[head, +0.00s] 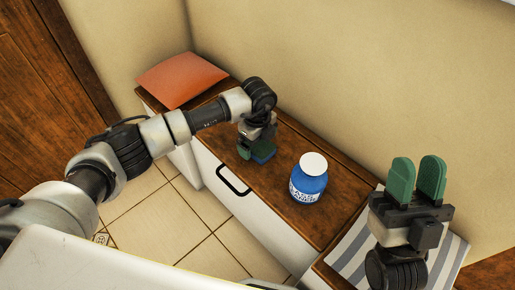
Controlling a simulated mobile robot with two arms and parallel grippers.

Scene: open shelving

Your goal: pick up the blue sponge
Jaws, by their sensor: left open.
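The blue sponge (264,153) lies on the brown wooden top of the low cabinet, mostly covered by my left gripper. My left gripper (254,150) points down at it with its green fingers close around or beside the sponge. The fingers are open; whether they touch the sponge is hidden. My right gripper (417,178) is raised at the right with its green fingers pointing up, away from the sponge.
A blue jar with a white lid (309,180) stands on the cabinet top (281,187), right of the sponge. An orange cushion (181,80) lies at the far left end. A striped grey-and-white cloth (352,251) lies under my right gripper. A wall rises behind.

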